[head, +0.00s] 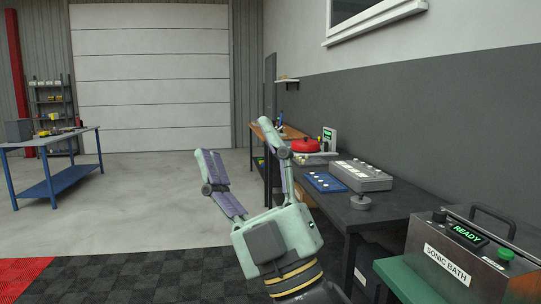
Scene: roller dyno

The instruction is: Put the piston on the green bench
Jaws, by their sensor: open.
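My gripper (243,160) is open and empty in the middle of the head view, with its two fingers spread wide and pointing away from me. The green bench (402,279) is at the bottom right, partly cut off by the frame edge. A small grey round piece with a short stem (361,202) stands on the near end of the dark bench (335,212). It may be the piston, but I cannot tell for sure. My gripper is to the left of it, apart from it.
A sonic bath box (458,254) reading READY takes up much of the green bench. A grey box (362,175), a blue tray (325,182) and a red lidded thing (305,145) sit on the dark bench. A blue table (60,140) stands far left. The floor between is clear.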

